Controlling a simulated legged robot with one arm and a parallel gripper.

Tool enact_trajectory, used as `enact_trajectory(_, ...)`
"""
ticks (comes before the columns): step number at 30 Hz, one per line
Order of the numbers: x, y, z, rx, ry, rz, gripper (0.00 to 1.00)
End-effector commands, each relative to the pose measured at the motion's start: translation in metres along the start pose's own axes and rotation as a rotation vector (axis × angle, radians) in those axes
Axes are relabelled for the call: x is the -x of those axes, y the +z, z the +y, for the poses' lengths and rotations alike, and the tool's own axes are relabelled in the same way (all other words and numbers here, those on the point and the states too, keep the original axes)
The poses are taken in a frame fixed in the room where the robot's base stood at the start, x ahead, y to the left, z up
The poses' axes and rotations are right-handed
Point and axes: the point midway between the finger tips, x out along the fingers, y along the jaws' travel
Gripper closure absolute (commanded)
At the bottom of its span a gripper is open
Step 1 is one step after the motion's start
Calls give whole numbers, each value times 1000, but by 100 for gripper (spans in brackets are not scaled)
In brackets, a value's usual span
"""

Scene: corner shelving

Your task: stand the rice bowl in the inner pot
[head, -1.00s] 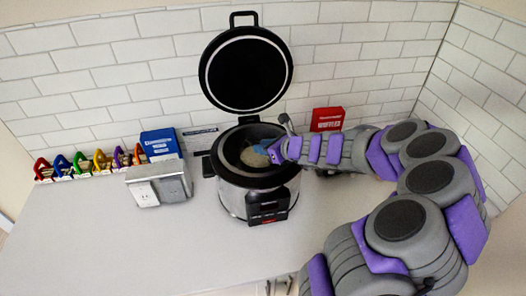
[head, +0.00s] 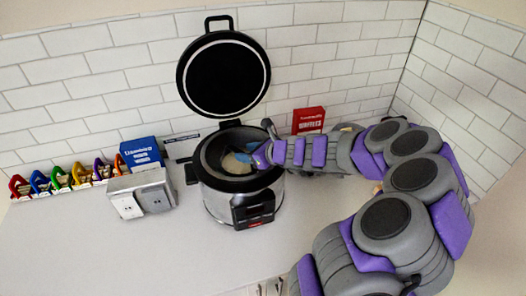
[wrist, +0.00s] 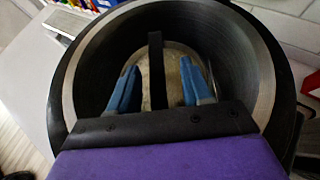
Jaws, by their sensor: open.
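The cooker (head: 238,200) stands on the counter with its round lid raised. Its dark inner pot (head: 214,150) is open at the top, and its wall (wrist: 95,75) surrounds the wrist view. A pale, speckled round thing, apparently the rice bowl (head: 236,164), is low inside the pot; part of it shows between my fingers in the wrist view (wrist: 173,80). My gripper (head: 243,163) reaches in over the right rim. Its blue fingers are apart in the wrist view (wrist: 158,68). The bowl's full outline and base are hidden, so I cannot tell whether the fingers touch it.
The raised lid (head: 223,76) stands behind the pot. A silver outlet box (head: 142,193) and a blue box (head: 140,152) are to the left, beside a row of coloured holders (head: 70,178). A red box (head: 308,120) stands behind my arm. The front left counter is clear.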

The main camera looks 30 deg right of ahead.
Motion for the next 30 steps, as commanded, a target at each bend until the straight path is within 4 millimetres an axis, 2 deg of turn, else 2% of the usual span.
enact_trajectory(12,69,1,-3,-1,-4,-1,51)
enact_trajectory(18,93,1,-2,-3,-3,0,51)
enact_trajectory(24,105,0,0,-1,0,0,51)
enact_trajectory(28,106,1,1,3,2,1,51)
enact_trajectory(30,103,5,9,39,21,4,51)
